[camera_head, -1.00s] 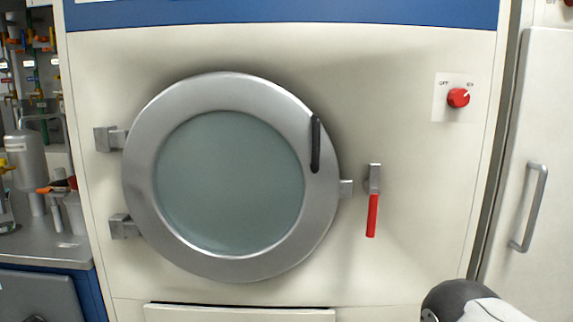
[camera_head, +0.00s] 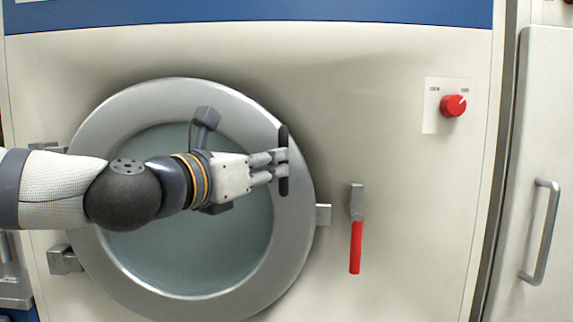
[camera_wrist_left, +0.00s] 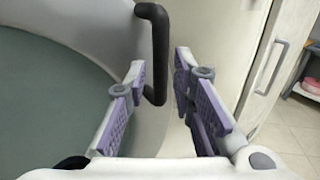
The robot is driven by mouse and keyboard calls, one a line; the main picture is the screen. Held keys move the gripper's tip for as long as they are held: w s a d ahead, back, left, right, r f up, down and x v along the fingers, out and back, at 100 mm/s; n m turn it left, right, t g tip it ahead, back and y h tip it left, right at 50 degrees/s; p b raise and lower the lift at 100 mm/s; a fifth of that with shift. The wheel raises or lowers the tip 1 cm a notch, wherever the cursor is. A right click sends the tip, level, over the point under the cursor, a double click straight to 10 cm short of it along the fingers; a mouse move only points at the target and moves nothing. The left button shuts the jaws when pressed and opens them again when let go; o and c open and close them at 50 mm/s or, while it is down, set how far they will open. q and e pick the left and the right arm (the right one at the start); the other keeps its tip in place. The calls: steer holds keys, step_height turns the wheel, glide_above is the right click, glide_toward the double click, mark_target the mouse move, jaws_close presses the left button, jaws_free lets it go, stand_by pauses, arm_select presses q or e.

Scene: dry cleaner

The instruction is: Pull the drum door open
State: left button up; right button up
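The round drum door (camera_head: 290,240), a grey metal ring around a greenish glass, looks flush with the cream machine front. Its black bar handle (camera_head: 284,135) stands upright on the right of the ring. My left gripper (camera_head: 282,164) reaches across the door from the left, with its fingertips at the handle. In the left wrist view, its purple-padded fingers are apart and the black handle (camera_wrist_left: 160,45) stands between them, towards the tips. I see a gap on the right finger's side; contact on the left side is unclear. My right gripper is not in view.
A lever with a red grip (camera_head: 355,245) hangs down right of the door, near a small metal latch block (camera_head: 323,215). A red knob (camera_head: 453,105) is at the upper right. A pale cabinet with a grey handle (camera_head: 540,232) stands at the far right.

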mark_target(284, 184)
arm_select(q)
steer(key=x, duration=0.5)
steer(key=shift+c, duration=0.6)
jaws_close()
steer(key=shift+f, duration=0.1)
